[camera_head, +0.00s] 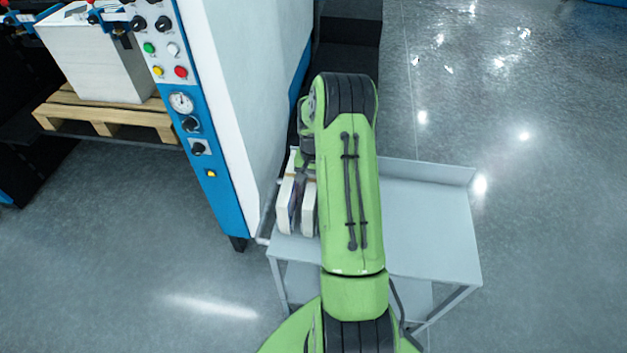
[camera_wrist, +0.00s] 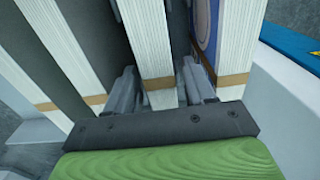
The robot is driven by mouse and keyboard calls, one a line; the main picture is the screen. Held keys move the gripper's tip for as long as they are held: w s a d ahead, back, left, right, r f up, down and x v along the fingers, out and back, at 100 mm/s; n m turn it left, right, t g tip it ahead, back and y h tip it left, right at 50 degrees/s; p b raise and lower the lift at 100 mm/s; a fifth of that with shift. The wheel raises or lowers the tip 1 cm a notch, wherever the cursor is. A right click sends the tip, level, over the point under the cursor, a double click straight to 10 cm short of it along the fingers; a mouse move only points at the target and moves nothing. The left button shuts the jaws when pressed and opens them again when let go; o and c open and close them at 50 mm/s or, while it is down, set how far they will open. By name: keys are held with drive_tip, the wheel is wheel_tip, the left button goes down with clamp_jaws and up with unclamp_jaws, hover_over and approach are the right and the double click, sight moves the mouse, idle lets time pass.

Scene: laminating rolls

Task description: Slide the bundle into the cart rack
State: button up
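In the wrist view, a white paper bundle (camera_wrist: 150,58) with a tan band stands between the two grey fingers of my gripper (camera_wrist: 160,88). In the head view, white bundles (camera_head: 308,212) stand upright side by side at the left end of the grey cart (camera_head: 430,215). My gripper (camera_head: 305,160) is at their far end there, mostly hidden by my green arm. The arm also hides part of the cart top. The rack's dividers cannot be made out.
In the wrist view, other banded bundles stand close on the left (camera_wrist: 70,50) and right (camera_wrist: 238,50). A blue and white machine (camera_head: 225,110) stands just left of the cart. A pallet (camera_head: 110,115) with a paper stack is farther left. The cart top's right side is clear.

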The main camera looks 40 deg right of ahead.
drive_tip(key=shift+o, duration=0.7)
wheel_tip(320, 180, up, 16)
drive_tip(key=p, duration=0.1)
drive_tip(key=shift+f, duration=0.15)
drive_tip(key=s+a+r+n+t+h, duration=0.1)
drive_tip(key=s+a+r+n, duration=0.2)
drive_tip(key=a+r, duration=0.5)
drive_tip(key=s+a+r+n+t, duration=0.2)
drive_tip(key=s+a+r, duration=0.25)
drive_tip(key=a, duration=0.45)
drive_tip(key=s+a+n+t+y, duration=0.1)
drive_tip(key=s+a+n+t, duration=0.1)
drive_tip(key=s+a+n, duration=0.3)
drive_tip(key=s+a, duration=0.4)
drive_tip(key=s, duration=0.3)
drive_tip(key=shift+s+r+t, duration=0.15)
drive_tip(key=shift+s+t, duration=0.05)
drive_tip(key=shift+t, duration=0.1)
